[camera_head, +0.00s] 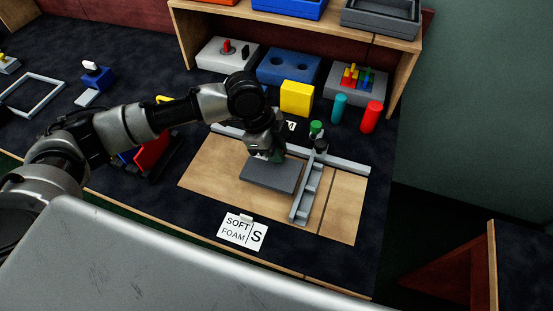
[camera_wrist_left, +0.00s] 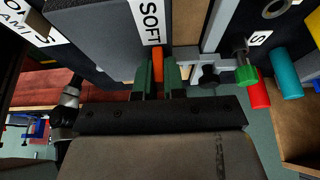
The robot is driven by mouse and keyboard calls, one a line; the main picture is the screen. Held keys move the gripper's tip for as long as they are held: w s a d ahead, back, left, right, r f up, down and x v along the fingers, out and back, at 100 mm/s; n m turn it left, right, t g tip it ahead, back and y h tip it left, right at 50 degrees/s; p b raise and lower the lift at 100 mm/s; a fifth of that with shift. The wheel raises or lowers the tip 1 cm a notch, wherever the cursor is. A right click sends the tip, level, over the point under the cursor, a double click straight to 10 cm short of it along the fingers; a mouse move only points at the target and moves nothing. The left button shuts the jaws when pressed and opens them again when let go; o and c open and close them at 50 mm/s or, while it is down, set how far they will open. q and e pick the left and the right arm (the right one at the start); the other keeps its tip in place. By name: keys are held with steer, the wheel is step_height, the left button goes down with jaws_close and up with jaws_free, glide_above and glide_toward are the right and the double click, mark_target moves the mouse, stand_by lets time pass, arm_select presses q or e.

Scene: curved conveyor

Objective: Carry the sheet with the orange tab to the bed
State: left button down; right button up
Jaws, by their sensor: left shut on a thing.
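The dark grey sheet (camera_head: 270,175) lies flat over the wooden bed (camera_head: 210,170), left of the grey cross rail (camera_head: 305,195). I cannot tell whether it rests on the wood or hangs just above it. My left gripper (camera_head: 270,152) is above the sheet's far edge. In the left wrist view its green fingers (camera_wrist_left: 156,82) are shut on the orange tab (camera_wrist_left: 158,62), and the grey sheet (camera_wrist_left: 95,40) stretches beyond them. The head view hides the tab behind the gripper. My right gripper is in neither view.
A long grey rail (camera_head: 345,163) runs along the bed's far side, with a green knob (camera_head: 316,127) near it. A "SOFT FOAM S" card (camera_head: 242,230) lies in front. A yellow block (camera_head: 297,98), teal cylinder (camera_head: 339,107) and red cylinder (camera_head: 371,117) stand behind.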

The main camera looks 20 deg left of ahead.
arm_select(q)
steer(key=shift+w+a+f, duration=0.1)
steer(key=shift+w+f, duration=0.25)
steer(key=shift+f, duration=1.85)
steer(key=shift+f, duration=0.1)
steer(key=c, duration=1.2)
jaws_free()
steer(key=shift+a+r, duration=0.1)
steer(key=shift+r, duration=0.3)
steer(key=v, duration=1.1)
steer(key=shift+a+r, duration=0.15)
steer(key=shift+r, duration=0.05)
steer(key=shift+s+f, duration=0.1)
